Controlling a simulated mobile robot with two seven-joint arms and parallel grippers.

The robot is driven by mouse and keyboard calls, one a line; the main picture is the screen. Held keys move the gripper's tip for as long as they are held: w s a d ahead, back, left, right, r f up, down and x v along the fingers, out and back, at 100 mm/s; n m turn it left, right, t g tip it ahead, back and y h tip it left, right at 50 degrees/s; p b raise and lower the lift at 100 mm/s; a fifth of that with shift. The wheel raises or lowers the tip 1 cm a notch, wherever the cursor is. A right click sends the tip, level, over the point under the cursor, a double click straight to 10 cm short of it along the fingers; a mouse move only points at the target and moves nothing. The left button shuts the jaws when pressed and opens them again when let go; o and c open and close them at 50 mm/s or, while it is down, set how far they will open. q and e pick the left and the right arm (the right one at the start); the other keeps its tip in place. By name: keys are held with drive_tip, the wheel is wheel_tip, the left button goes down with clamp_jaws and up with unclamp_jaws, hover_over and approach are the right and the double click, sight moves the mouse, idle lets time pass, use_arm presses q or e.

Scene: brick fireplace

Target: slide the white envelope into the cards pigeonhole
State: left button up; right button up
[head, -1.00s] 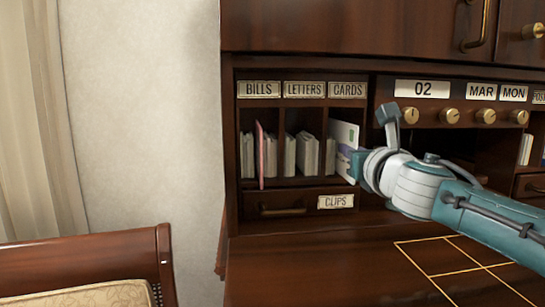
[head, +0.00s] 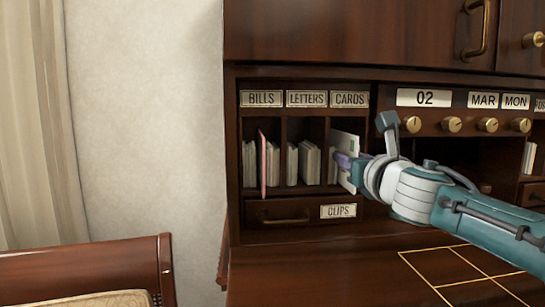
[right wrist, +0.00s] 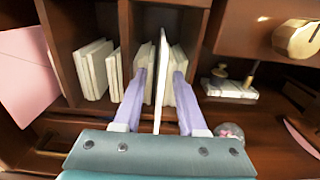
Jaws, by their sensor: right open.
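The white envelope (head: 345,142) stands on edge in the cards pigeonhole, under the CARDS label (head: 350,99), with its near part jutting out of the front. My right gripper (head: 349,165) is at the pigeonhole's mouth. Its two lilac fingers (right wrist: 160,95) are open, one on each side of the envelope, with gaps visible. How deep the envelope's far edge reaches is hidden. My left gripper is not in view.
The letters pigeonhole holds several white envelopes (head: 304,162). The bills pigeonhole holds white ones and a jutting pink envelope (head: 263,163). The clips drawer (head: 290,212) lies below, knobs (head: 452,124) to the right.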

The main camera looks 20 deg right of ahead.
drive_tip(key=shift+s, duration=0.1)
drive_tip(key=shift+s+a+p, duration=0.1)
drive_tip(key=shift+s+p, duration=0.2)
drive_tip(key=p+v, duration=0.2)
drive_tip(key=v, duration=0.7)
drive_tip(key=shift+s, duration=0.1)
